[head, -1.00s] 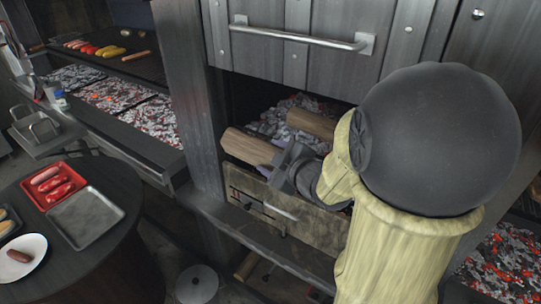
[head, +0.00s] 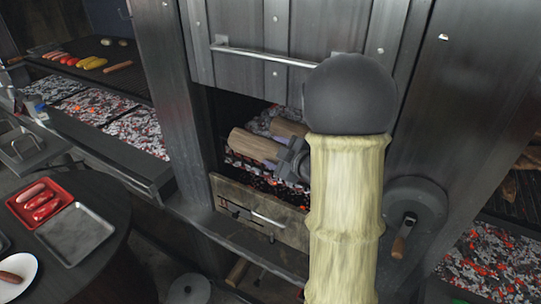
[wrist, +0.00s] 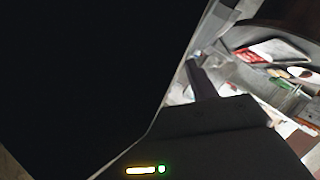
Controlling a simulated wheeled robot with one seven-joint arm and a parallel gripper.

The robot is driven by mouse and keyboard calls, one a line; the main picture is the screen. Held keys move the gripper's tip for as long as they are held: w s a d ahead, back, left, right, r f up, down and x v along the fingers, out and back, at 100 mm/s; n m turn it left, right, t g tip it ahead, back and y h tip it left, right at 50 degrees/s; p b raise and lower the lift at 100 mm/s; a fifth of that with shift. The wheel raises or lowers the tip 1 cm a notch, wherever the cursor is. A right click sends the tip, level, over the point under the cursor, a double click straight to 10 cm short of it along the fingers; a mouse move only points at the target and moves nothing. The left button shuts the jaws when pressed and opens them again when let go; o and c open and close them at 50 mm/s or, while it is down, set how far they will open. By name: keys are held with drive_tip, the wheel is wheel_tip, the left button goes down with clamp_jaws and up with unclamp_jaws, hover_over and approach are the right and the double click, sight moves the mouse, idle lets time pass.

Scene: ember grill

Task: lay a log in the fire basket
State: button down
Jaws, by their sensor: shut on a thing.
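My gripper (head: 291,160) is inside the dark opening under the raised metal door. It is shut on a pale brown log (head: 255,146), whose cut end points left. The log is held over the glowing ember bed of the fire basket (head: 250,172); whether it touches the embers cannot be told. A second log (head: 288,129) lies just behind it among grey and orange embers. My arm hides the right side of the opening. The wrist view is mostly black and does not show the log.
The metal door (head: 290,40) with its bar handle hangs above the opening. A front panel with a handle (head: 262,212) stands below it. A round crank wheel (head: 413,205) is at right. A table with a red tray (head: 40,203) and grey tray (head: 85,235) is at left.

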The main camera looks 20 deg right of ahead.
drive_tip(key=w+d+p, duration=0.1)
drive_tip(key=w+d, duration=0.1)
drive_tip(key=w+d+p, duration=0.1)
drive_tip(key=w+d, duration=0.1)
drive_tip(key=d, duration=0.1)
drive_tip(key=w+d+p, duration=0.1)
drive_tip(key=d, duration=0.1)
drive_tip(key=shift+w+d, duration=0.25)
drive_tip(key=shift+w, duration=0.15)
drive_tip(key=shift+w+d+f+b, duration=0.2)
drive_tip(key=shift+f+b, duration=0.25)
drive_tip(key=shift+f, duration=0.2)
drive_tip(key=shift+w+d+f+b, duration=0.35)
drive_tip(key=shift+d+f+b, duration=0.1)
drive_tip(key=shift+f, duration=0.3)
drive_tip(key=shift+w+d+f+b, duration=0.4)
drive_tip(key=shift+d+f+b, duration=0.1)
drive_tip(key=shift+f, duration=0.2)
drive_tip(key=shift+w+d+f+b, duration=0.35)
drive_tip(key=shift+d+f+b, duration=0.1)
drive_tip(key=shift+f, duration=0.3)
drive_tip(key=c, duration=0.5)
unclamp_jaws()
drive_tip(key=shift+o, duration=0.5)
drive_tip(key=shift+s+f, duration=0.1)
drive_tip(key=shift+a+f, duration=0.1)
drive_tip(key=shift+f, duration=0.05)
